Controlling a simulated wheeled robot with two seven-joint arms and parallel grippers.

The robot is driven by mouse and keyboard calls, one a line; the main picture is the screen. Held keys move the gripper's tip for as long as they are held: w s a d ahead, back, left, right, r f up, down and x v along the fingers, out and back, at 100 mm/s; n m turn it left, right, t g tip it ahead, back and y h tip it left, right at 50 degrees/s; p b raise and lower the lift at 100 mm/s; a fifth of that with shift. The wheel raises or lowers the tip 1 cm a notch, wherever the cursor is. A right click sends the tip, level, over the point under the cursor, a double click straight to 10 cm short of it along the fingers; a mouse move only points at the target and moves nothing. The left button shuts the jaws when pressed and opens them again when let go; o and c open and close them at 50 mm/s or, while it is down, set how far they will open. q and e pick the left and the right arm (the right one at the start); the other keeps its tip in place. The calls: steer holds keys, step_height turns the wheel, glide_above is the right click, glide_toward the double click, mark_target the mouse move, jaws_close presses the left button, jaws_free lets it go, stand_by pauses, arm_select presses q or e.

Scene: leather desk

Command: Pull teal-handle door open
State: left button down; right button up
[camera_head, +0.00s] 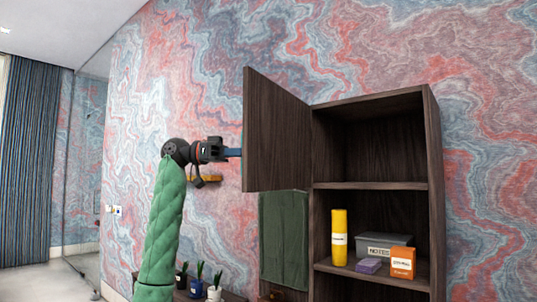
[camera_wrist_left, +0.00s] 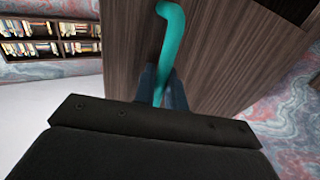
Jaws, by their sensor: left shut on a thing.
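The dark wood cabinet door (camera_head: 275,130) stands swung out to the left from the upper compartment of the cabinet (camera_head: 434,180). That compartment is open to view. The teal handle (camera_wrist_left: 173,35) shows in the left wrist view, upright on the wood door face (camera_wrist_left: 225,50). In the head view the handle is hidden behind the door edge and gripper. My left gripper (camera_head: 236,152) is at the door's left edge, and in the left wrist view its fingers (camera_wrist_left: 162,90) are shut around the lower part of the handle. My right gripper is not in view.
The lower compartment holds a yellow cylinder (camera_head: 339,238), a grey box (camera_head: 383,245), an orange box (camera_head: 402,262) and a small purple box (camera_head: 369,265). A green panel (camera_head: 284,238) hangs below the door. Potted plants (camera_head: 196,288) stand lower left.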

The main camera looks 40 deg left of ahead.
arm_select(q)
steer(key=a, duration=0.8)
steer(key=shift+w, duration=0.4)
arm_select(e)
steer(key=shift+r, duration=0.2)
arm_select(q)
steer(key=shift+a, duration=0.1)
steer(key=c, duration=1.8)
jaws_free()
steer(key=shift+w, duration=0.15)
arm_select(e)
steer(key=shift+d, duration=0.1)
